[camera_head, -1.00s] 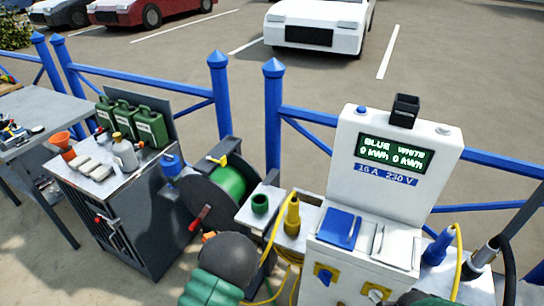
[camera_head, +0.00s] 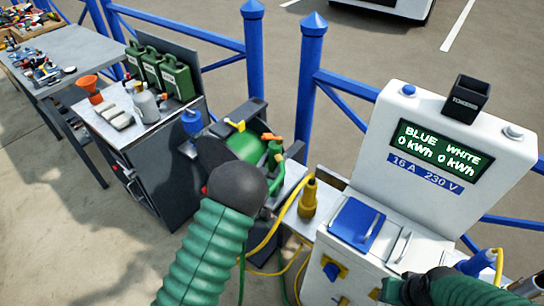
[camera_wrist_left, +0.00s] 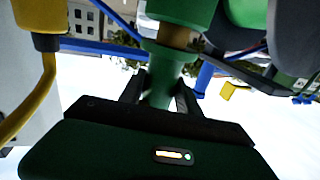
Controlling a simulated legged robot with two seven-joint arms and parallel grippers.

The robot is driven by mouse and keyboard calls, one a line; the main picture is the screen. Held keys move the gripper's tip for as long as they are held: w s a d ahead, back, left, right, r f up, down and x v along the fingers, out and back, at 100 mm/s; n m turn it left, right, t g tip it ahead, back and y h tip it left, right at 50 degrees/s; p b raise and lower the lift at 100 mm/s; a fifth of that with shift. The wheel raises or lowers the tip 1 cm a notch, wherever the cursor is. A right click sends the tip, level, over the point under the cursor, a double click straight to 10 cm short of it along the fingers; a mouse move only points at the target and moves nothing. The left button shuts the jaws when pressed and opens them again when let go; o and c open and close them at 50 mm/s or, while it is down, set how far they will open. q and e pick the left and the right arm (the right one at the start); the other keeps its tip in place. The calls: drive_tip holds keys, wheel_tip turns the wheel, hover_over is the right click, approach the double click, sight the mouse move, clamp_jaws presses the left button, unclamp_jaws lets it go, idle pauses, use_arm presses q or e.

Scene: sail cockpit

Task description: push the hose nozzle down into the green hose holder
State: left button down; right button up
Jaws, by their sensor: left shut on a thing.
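The green hose nozzle (camera_wrist_left: 158,88) is gripped between the fingers of my left gripper (camera_wrist_left: 160,96). In the head view the nozzle (camera_head: 274,152) shows its orange top beyond my dark wrist. In the left wrist view, which looks upside down, its brass tip (camera_wrist_left: 176,37) points at the green hose holder (camera_wrist_left: 182,10) and meets its mouth. I cannot tell how deep the tip sits. In the head view my wrist and the nozzle mostly hide the holder. My right wrist (camera_head: 422,286) is at the bottom right edge; its fingers are not clear.
The white power pedestal (camera_head: 400,240) with a blue flap (camera_head: 356,224) is further right. A hose reel (camera_head: 240,146) and a cabinet with green cans (camera_head: 175,77) lie left. A blue fence (camera_head: 310,90) is behind.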

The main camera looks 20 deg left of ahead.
use_arm(q)
drive_tip(key=shift+d+f+b, duration=0.3)
drive_tip(key=shift+d+f, duration=0.05)
drive_tip(key=shift+f, duration=0.25)
drive_tip(key=shift+s+a, duration=0.1)
drive_tip(key=shift+a, duration=0.05)
drive_tip(key=shift+a+f, duration=0.1)
drive_tip(key=shift+a, duration=0.25)
drive_tip(key=shift+d, duration=0.4)
use_arm(e)
drive_tip(key=shift+d+f, duration=0.25)
drive_tip(key=shift+f, duration=0.45)
use_arm(q)
drive_tip(key=shift+a, duration=0.2)
use_arm(e)
drive_tip(key=shift+a, duration=0.15)
drive_tip(key=shift+f, duration=0.1)
use_arm(q)
drive_tip(key=shift+f+b, duration=0.45)
drive_tip(key=shift+b, duration=0.15)
use_arm(e)
drive_tip(key=shift+f, duration=0.45)
